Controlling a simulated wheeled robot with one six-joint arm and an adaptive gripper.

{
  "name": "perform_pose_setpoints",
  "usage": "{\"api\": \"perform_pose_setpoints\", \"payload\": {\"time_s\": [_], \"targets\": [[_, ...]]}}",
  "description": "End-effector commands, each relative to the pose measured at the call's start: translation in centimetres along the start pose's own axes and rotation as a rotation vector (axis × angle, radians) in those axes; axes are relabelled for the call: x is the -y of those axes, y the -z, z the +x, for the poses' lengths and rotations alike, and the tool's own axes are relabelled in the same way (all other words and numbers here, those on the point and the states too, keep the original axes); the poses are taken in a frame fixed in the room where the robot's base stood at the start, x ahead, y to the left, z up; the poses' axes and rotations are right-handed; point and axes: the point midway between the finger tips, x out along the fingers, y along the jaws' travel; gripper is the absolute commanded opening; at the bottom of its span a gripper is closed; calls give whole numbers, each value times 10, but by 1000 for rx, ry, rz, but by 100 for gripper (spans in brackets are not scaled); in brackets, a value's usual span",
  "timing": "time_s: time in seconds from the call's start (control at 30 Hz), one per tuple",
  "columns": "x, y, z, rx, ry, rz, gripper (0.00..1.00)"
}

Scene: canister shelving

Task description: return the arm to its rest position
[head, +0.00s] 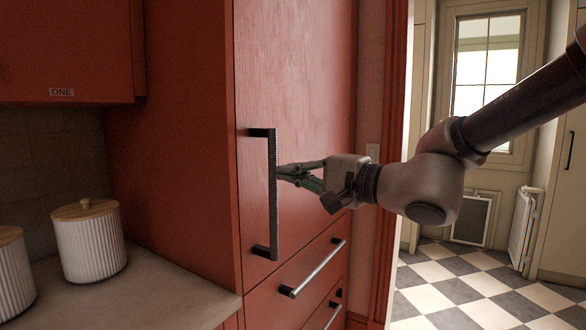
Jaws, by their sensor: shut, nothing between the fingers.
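My gripper (284,175) is in the middle of the head view, at the end of my arm, which reaches in from the upper right. Its fingers are shut with nothing between them. They point left, and the tips appear right beside the long black vertical handle (272,195) of the tall red cabinet door (295,80). I cannot tell whether the tips touch the handle. The door appears closed.
Two white ribbed canisters with wooden lids, one whole (90,245) and one cut off (12,278), stand on the counter (165,290). A red wall cabinet (65,45) labelled ONE hangs above. Drawers (305,285) lie below the door. A doorway with checkered floor (450,285) opens right.

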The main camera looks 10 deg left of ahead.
Motion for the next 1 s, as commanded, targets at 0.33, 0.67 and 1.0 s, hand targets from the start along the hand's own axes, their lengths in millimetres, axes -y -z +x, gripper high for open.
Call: {"api": "perform_pose_setpoints", "payload": {"time_s": [0.33,0.67,1.0], "targets": [[-21,-32,-21,92,-63,73,0],[-146,-51,-170,429,-601,-171,0],[-175,59,-407,297,-1283,-552,0]]}}
